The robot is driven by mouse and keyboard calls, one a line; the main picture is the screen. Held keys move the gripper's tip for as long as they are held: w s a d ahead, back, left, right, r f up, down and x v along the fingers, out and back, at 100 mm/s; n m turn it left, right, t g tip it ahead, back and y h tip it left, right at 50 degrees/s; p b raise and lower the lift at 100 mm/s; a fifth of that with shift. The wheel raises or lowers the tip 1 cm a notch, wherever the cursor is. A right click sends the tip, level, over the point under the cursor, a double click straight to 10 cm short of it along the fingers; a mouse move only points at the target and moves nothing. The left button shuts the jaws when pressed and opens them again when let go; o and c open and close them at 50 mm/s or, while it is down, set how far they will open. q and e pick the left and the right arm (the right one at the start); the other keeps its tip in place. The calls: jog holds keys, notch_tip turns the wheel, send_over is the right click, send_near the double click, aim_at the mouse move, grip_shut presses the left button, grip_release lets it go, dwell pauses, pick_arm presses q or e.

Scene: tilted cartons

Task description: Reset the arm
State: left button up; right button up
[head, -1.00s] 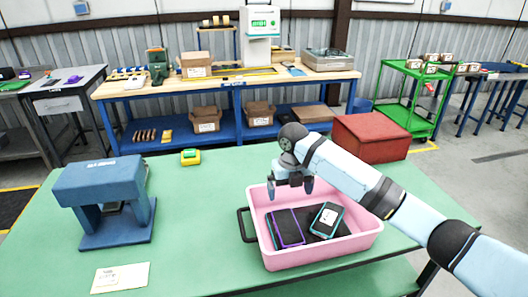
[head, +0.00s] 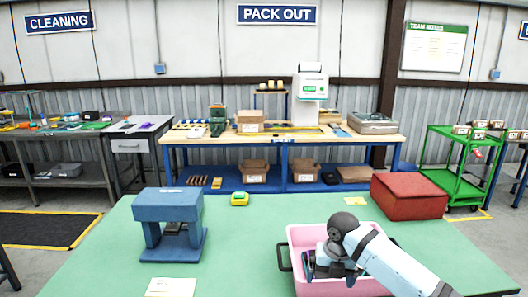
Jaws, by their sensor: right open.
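My right arm comes in from the lower right, and its gripper (head: 338,268) hangs over the pink bin (head: 304,233) on the green table. The gripper is open, and its fingertips are partly hidden by the wrist. Dark handheld devices (head: 308,264) lie in the bin; my arm and gripper cover most of them. I cannot tell whether the fingers touch anything. My left gripper is out of view.
A blue stand (head: 168,207) and a white card (head: 171,287) are on the table's left. A yellow-green device (head: 240,199) sits at the back edge. A red box (head: 408,197) stands at the back right. The table's middle is clear.

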jog(key=s+a+f+m+t+y+p, duration=0.4)
jog(key=s+a+f+m+p, duration=0.15)
jog(key=s+f+m, duration=0.75)
pick_arm(q)
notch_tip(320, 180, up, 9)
jog(key=p, duration=0.3)
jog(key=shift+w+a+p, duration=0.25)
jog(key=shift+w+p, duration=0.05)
pick_arm(e)
jog(key=s+d+m+t, duration=0.3)
jog(key=s+d+m, duration=0.1)
jog(key=s+m, duration=0.5)
jog(key=s+d+r+m+t+h, duration=0.1)
jog(key=s+d+m+t, duration=0.2)
jog(key=s+m, duration=0.6)
jog(key=shift+s+d+r+m+h, duration=0.3)
jog(key=shift+s+d, duration=0.2)
jog(key=shift+s, duration=0.15)
